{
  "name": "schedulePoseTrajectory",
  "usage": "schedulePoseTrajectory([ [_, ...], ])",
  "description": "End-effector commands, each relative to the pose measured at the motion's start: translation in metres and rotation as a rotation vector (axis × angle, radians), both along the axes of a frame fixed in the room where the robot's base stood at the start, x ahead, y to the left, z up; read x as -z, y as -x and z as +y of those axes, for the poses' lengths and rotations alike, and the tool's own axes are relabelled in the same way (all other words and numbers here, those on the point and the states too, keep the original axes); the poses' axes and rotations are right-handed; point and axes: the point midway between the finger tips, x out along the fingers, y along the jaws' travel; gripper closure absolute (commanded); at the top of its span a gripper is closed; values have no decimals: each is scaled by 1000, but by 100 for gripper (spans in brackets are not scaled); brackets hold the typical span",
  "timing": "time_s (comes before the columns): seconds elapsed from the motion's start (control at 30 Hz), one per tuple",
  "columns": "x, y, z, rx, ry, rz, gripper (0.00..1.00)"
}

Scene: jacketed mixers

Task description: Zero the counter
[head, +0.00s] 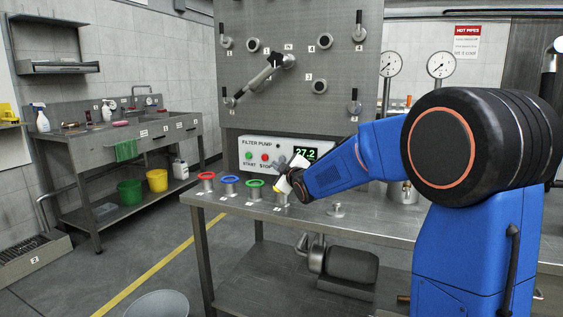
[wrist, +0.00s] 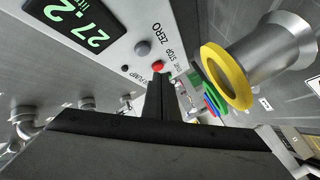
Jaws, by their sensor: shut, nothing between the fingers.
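The filter pump panel (head: 265,147) is a white box on the bench, with a green display (head: 305,153) reading 27.2. In the wrist view, a grey button (wrist: 142,48) marked ZERO sits between the display (wrist: 75,22) and the red STOP button (wrist: 157,66). My gripper (head: 282,163) is shut and empty in front of the panel's right part, hiding the grey button in the head view. In the wrist view, its fingertips (wrist: 160,80) appear just below the red button. I cannot tell whether they touch the panel.
Flanged pieces with red (head: 207,175), blue (head: 230,179), green (head: 255,183) and yellow rings stand along the bench; the yellow ring (wrist: 226,78) is close beside my fingers in the wrist view. A small metal piece (head: 336,210) stands at the bench front.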

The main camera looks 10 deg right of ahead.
Motion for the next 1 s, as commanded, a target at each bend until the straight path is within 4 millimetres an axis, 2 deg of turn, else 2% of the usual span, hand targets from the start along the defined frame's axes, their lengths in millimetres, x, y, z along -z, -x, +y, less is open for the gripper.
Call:
schedulePoseTrajectory([
  [0.33, 1, -22, -16, 0, 0, 1, 100],
  [1.0, 0, -24, -18, 1, 0, 1, 100],
])
